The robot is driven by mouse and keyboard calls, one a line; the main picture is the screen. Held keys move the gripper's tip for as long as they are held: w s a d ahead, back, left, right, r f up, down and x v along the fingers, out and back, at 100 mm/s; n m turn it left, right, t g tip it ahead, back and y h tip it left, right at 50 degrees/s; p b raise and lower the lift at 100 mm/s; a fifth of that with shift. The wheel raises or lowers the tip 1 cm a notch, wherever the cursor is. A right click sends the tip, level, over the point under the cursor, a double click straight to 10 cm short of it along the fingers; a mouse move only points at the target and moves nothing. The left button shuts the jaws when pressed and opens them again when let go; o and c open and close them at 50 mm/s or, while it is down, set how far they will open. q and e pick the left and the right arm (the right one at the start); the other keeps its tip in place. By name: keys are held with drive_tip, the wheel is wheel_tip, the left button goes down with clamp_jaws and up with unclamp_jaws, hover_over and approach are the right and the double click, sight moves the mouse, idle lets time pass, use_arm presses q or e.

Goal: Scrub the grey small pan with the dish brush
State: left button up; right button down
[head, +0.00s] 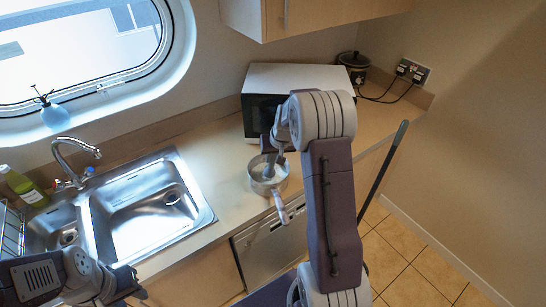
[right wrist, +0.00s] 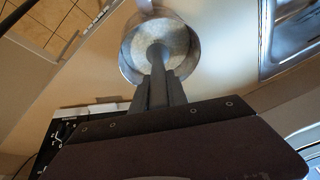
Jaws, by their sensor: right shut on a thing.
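The grey small pan (head: 258,186) stands on the counter between the sink and the microwave, its handle pointing toward the front edge. In the right wrist view the pan (right wrist: 187,68) is seen from above, with a pale inside. My right gripper (head: 269,156) is over the pan, pointing down. In the right wrist view its fingers (right wrist: 158,92) are shut on the dark dish brush (right wrist: 157,54), whose end reaches inside the pan. Whether the bristles touch the pan's bottom is hidden. My left gripper (head: 130,282) is at the lower left, before the sink; its jaws are unclear.
The steel sink (head: 150,215) with a tap (head: 75,160) lies left of the pan. A white microwave (head: 300,78) stands behind it, and a slow cooker (head: 354,65) at the back corner. A green bottle (head: 24,187) is at the far left. Counter between sink and pan is clear.

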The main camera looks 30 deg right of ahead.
drive_tip(key=shift+f+b, duration=0.55)
drive_tip(key=shift+f, duration=0.1)
